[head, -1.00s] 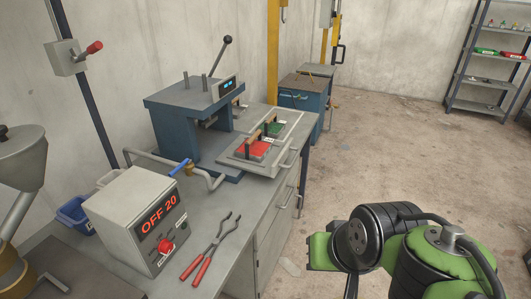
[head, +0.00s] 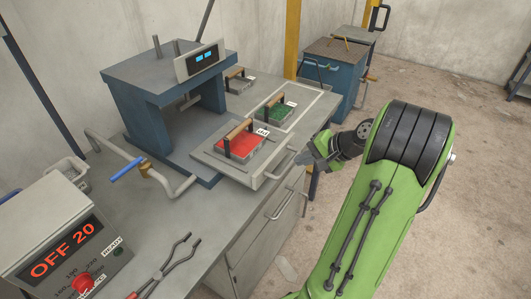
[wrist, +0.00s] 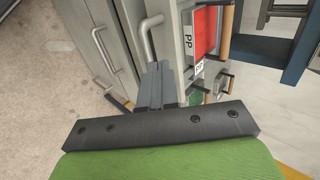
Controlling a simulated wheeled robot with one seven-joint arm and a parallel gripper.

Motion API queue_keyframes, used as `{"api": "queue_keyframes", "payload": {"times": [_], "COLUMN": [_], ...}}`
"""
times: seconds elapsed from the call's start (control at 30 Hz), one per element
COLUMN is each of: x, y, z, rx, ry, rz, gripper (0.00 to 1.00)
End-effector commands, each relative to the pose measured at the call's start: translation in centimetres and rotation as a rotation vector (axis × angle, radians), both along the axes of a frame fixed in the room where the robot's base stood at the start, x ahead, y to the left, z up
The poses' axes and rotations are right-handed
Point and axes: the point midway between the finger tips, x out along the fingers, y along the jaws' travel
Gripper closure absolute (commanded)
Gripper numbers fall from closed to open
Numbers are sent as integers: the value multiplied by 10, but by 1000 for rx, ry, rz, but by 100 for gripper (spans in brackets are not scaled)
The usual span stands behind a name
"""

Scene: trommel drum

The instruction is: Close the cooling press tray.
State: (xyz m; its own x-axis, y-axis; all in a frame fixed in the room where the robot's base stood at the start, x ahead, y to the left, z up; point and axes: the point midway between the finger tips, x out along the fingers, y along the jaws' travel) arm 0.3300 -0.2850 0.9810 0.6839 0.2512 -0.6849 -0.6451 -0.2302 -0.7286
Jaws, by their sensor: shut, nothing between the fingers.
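The blue cooling press (head: 150,95) stands on the bench with its grey tray (head: 205,150) out toward the front. A red mould (head: 243,146) with a wooden handle sits on the tray. The tray's metal handle (head: 272,172) faces the aisle and also shows in the wrist view (wrist: 150,38). My gripper (head: 303,158) is at the tray's front, by the far end of that handle. In the wrist view my gripper's fingers (wrist: 160,72) are together and empty, close to the handle; I cannot tell whether they touch it.
A green mould (head: 280,112) and another mould (head: 237,82) lie behind the tray. A blue cabinet (head: 335,75) stands beyond. The floor at right is open.

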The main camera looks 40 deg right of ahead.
Motion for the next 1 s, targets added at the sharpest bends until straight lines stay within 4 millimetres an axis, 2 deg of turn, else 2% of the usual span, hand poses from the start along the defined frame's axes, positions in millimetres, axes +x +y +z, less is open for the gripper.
{"api": "queue_keyframes", "payload": {"times": [0.17,0.4,0.6,1.0], "x": [8,43,64,68], "y": [1,15,22,23], "z": [-11,-47,-66,-68], "rx": [8,8,6,5], "ry": [-6,-5,-4,-5], "rz": [-6,-3,-3,-6], "gripper": [100,100,100,100]}}
